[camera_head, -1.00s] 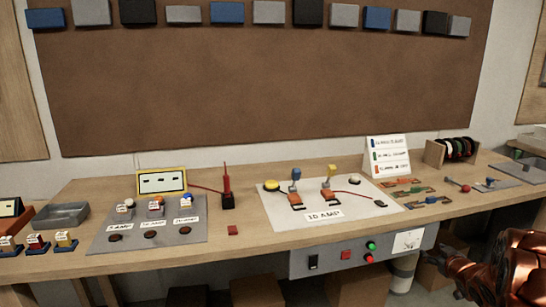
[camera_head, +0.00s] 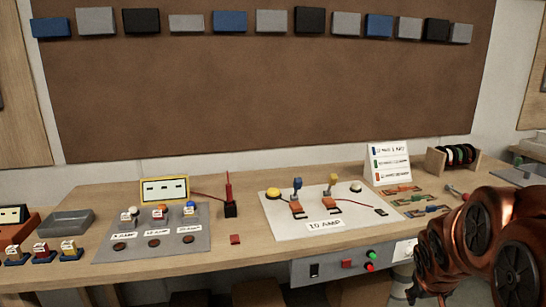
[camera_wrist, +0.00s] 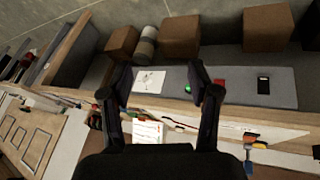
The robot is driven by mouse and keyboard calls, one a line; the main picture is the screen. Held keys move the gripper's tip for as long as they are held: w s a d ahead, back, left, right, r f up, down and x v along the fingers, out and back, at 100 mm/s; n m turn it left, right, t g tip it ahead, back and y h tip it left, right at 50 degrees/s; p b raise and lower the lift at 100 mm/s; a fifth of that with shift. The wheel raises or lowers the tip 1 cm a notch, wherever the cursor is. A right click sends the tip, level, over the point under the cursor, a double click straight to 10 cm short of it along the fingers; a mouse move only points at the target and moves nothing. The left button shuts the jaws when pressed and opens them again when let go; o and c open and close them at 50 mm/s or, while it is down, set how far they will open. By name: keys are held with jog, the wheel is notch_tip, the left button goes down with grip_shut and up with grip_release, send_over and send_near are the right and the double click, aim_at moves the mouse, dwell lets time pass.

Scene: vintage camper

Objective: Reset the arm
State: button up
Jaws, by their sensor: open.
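My gripper (camera_wrist: 162,95) is open and empty in the wrist view, with its two dark fingers apart. Beyond the fingers is the grey front panel (camera_wrist: 258,87) under the bench, with a white label (camera_wrist: 149,81), a green button (camera_wrist: 188,89) and a black switch (camera_wrist: 263,85). The camera's view is tilted, and nothing is seen between the fingertips but the panel behind. In the head view my copper-coloured arm covers the lower right. The fingers cannot be made out there.
The wooden bench (camera_head: 75,269) carries a grey board (camera_head: 155,246), a white 10 AMP board (camera_head: 350,227), a red probe (camera_head: 229,190), a sign card (camera_head: 388,163) and a spool rack (camera_head: 453,158). Boxes (camera_wrist: 180,37) stand under the bench.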

jog(key=s+a+r+g+y, duration=0.1)
jog(key=s+a+g, duration=0.1)
jog(key=s+a, duration=0.4)
jog(key=s+a+r+g+y+p, duration=0.1)
jog(key=s+a, duration=0.4)
jog(key=s, duration=0.8)
jog(key=s+a+r+g+y+p, duration=0.1)
jog(key=s+a+g, duration=0.2)
jog(key=s+a, duration=0.3)
jog(key=s, duration=0.3)
jog(key=shift+s+a+r+n, duration=0.2)
jog(key=shift+a+n, duration=0.1)
jog(key=shift+n, duration=0.1)
